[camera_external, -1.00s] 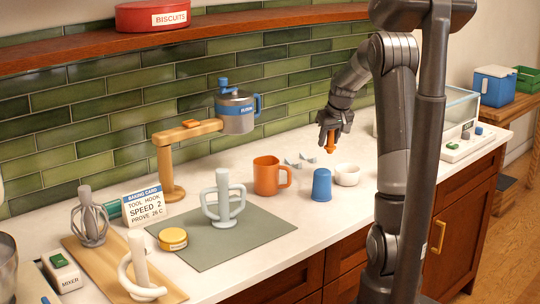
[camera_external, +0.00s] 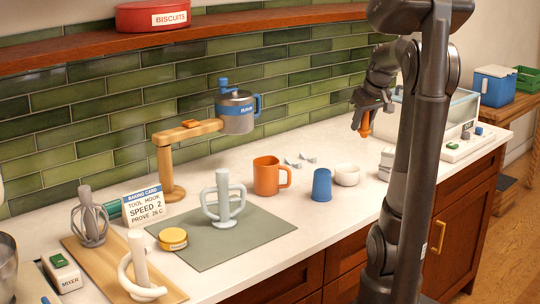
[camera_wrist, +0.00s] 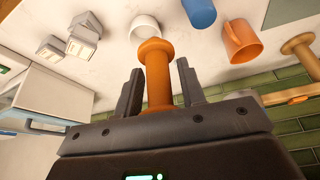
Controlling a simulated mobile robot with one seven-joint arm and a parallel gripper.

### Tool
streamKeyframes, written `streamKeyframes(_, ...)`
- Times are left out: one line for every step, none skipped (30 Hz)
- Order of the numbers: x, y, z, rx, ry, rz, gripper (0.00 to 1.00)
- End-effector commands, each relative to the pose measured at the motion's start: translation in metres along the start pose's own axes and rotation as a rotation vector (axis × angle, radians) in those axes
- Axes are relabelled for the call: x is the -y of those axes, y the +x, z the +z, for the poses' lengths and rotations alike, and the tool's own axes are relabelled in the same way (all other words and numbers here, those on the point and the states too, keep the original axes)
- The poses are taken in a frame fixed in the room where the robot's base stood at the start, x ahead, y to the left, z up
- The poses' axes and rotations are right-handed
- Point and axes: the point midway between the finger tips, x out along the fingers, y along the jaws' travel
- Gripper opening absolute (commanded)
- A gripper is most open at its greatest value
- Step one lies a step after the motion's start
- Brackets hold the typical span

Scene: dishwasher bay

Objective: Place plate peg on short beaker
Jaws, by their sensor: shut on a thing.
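The orange plate peg (camera_external: 365,125) is held in my gripper (camera_external: 369,107), well above the counter. In the wrist view the peg (camera_wrist: 157,88) stands between the two dark fingers (camera_wrist: 159,72), its round flanged end beyond them. My gripper is apart from both.
An orange mug (camera_external: 267,176) stands left of the beaker. A grey mat (camera_external: 262,240) holds a pale pronged stand (camera_external: 223,204). A wooden stand (camera_external: 170,165) bears a steel-and-blue pot (camera_external: 237,112). Grey-white blocks (camera_wrist: 84,42) lie near a glass-topped case (camera_external: 458,107).

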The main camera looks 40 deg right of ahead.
Motion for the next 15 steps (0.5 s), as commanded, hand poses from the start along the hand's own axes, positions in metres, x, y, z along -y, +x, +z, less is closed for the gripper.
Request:
streamKeyframes(0.002,-0.003,0.003,-0.001,-0.002,-0.002,0.14)
streamKeyframes(0.003,-0.003,0.003,-0.001,-0.004,-0.003,0.14)
streamKeyframes(0.005,-0.001,0.003,0.0,-0.006,-0.004,0.14)
streamKeyframes(0.008,0.001,0.002,0.0,-0.007,-0.005,0.14)
streamKeyframes(0.011,0.004,0.001,0.001,-0.007,-0.005,0.14)
streamKeyframes(0.016,0.01,-0.001,0.002,-0.007,-0.006,0.14)
streamKeyframes(0.021,0.015,-0.004,0.003,-0.008,-0.007,0.14)
streamKeyframes(0.026,0.021,-0.006,0.004,-0.007,-0.007,0.14)
streamKeyframes(0.033,0.028,-0.011,0.004,-0.009,-0.007,0.14)
streamKeyframes(0.038,0.034,-0.013,0.003,-0.008,-0.007,0.14)
streamKeyframes(0.043,0.04,-0.016,0.003,-0.009,-0.007,0.14)
streamKeyframes(0.05,0.047,-0.02,0.004,-0.008,-0.007,0.14)
streamKeyframes(0.055,0.053,-0.023,0.003,-0.009,-0.007,0.14)
streamKeyframes(0.06,0.058,-0.025,0.003,-0.008,-0.006,0.14)
streamKeyframes(0.066,0.065,-0.029,0.004,-0.008,-0.006,0.14)
